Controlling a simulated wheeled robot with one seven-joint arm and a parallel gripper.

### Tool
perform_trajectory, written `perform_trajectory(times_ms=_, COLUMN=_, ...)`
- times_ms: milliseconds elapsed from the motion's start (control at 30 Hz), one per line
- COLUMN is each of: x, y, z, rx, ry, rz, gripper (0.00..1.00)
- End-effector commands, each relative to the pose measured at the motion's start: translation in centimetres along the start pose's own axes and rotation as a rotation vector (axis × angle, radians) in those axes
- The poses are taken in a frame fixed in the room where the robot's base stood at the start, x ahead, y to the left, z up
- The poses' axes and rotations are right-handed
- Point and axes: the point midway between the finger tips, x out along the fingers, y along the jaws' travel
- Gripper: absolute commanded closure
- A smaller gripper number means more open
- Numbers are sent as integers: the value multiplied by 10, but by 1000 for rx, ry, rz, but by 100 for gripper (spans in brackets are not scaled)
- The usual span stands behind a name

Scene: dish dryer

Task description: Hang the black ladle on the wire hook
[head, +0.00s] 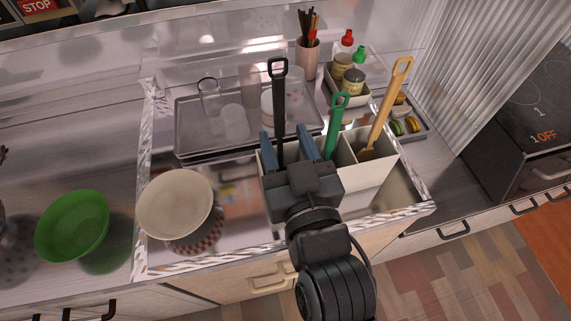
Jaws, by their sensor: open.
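The black ladle (279,100) stands upright in the white utensil holder (368,187), its looped handle end at the top. The lower part of the ladle is hidden by the holder and my gripper. My gripper (284,133) is open, with its two blue-grey fingers pointing away from me. In the picture the ladle's handle passes between the fingers, closer to the left one. I cannot tell whether they touch it or how their depths compare. I cannot make out the wire hook in this view.
A green-handled utensil (334,125) and a yellow one (388,102) stand right of the ladle in the holder. A grey tray (190,140) with glassware lies behind. A cream bowl (174,203) and a green bowl (72,226) are at left.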

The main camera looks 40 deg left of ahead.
Motion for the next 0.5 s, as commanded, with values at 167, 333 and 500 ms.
perform_trajectory(times_ms=167, x=18, y=0, z=0, rx=0, ry=0, rz=0, gripper=51)
perform_trajectory(times_ms=333, x=43, y=0, z=2, rx=2, ry=1, rz=0, gripper=51)
perform_trajectory(times_ms=500, x=60, y=2, z=4, rx=1, ry=2, rz=2, gripper=51)
